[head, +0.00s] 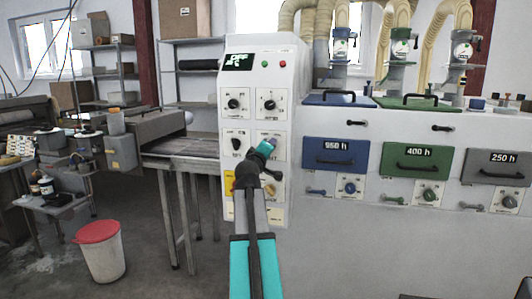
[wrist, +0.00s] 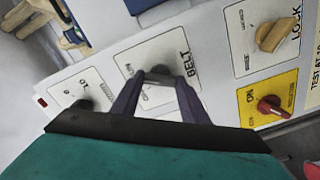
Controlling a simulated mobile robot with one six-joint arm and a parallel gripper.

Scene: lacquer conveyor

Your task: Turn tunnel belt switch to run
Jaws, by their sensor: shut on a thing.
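The white control panel (head: 250,105) stands left of centre in the head view. In the wrist view, a dark knob (wrist: 160,71) sits on a plate marked BELT. My gripper (wrist: 163,80) is shut on this knob, with one dark finger on each side. The fingers partly hide the knob and its markings, so I cannot tell which setting it points to. In the head view my gripper (head: 270,148) is at the panel's lower right knobs, and my arm hides part of the panel there.
The wrist view shows a yellow LOCK knob (wrist: 277,35), a red knob (wrist: 270,105) on a yellow plate and another dark knob (wrist: 83,104). A display (head: 238,61) reads OFF. A conveyor (head: 185,146) lies left, coloured oven doors (head: 343,155) right.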

